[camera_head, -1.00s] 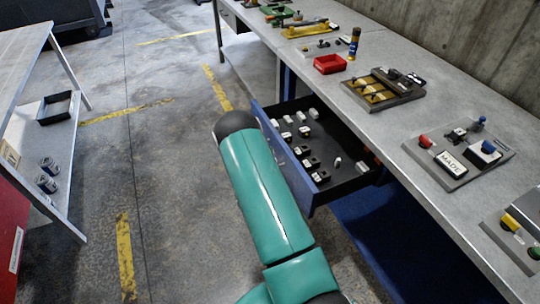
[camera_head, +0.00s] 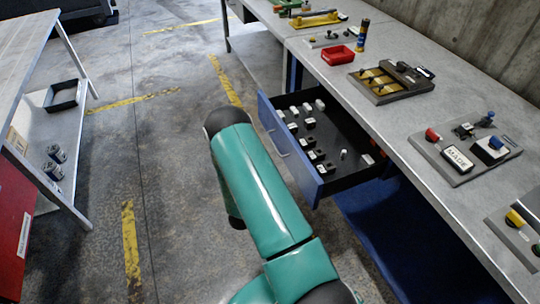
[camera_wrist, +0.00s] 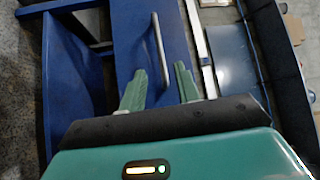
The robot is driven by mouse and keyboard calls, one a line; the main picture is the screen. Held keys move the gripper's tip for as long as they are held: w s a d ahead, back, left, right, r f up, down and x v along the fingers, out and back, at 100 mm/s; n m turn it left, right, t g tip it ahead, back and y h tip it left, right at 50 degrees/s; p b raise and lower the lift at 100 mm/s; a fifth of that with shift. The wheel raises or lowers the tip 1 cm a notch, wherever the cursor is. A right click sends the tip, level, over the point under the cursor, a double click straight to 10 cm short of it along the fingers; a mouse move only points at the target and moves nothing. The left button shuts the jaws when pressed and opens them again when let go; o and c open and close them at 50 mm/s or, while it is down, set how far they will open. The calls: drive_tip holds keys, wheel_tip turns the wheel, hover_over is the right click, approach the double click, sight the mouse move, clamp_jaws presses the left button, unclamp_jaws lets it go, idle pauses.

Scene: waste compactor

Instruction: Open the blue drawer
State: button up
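The blue drawer (camera_head: 298,160) under the long workbench stands pulled out, with its inside in view in the head view. Several small white and black parts lie in it. Its metal handle (camera_head: 274,136) shows partly beside my green arm. In the wrist view the blue drawer front (camera_wrist: 128,35) and the bar handle (camera_wrist: 159,50) lie ahead of my gripper (camera_wrist: 161,78). The two green fingers are apart, with the handle's near end showing between them. I cannot tell whether they touch it. My gripper is hidden behind my arm in the head view.
The workbench (camera_head: 345,85) runs along the right, carrying a red tray (camera_head: 338,55) and a button panel (camera_head: 466,150). A shelved table (camera_head: 50,115) with a black tray and cans stands at left. Open concrete floor (camera_head: 170,190) with yellow markings lies between.

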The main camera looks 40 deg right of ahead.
drive_tip(key=shift+v, duration=1.8)
drive_tip(key=shift+w+r, duration=0.1)
drive_tip(key=w+a+r+n+t+y, duration=0.1)
drive_tip(key=w+a+r+n+y, duration=0.1)
drive_tip(key=w+r+n+y, duration=0.25)
drive_tip(key=w+a+r+n+y, duration=0.1)
drive_tip(key=w+a+r+y, duration=0.2)
drive_tip(key=w+r, duration=0.4)
drive_tip(key=s+a+r+n+y, duration=0.1)
drive_tip(key=a+r+n+y, duration=0.6)
drive_tip(key=r, duration=0.6)
drive_tip(key=s+a+r+n+g+y, duration=0.2)
drive_tip(key=s+a+r+n, duration=0.6)
drive_tip(key=s, duration=0.3)
drive_tip(key=s+r+n+g, duration=0.2)
drive_tip(key=s+n, duration=0.1)
drive_tip(key=s, duration=0.6)
drive_tip(key=s+d+r+n+g, duration=0.1)
drive_tip(key=s+r+n+g, duration=0.1)
drive_tip(key=s, duration=0.8)
drive_tip(key=shift+s+r+n, duration=0.35)
drive_tip(key=shift+r+n, duration=0.2)
drive_tip(key=shift+n, duration=0.7)
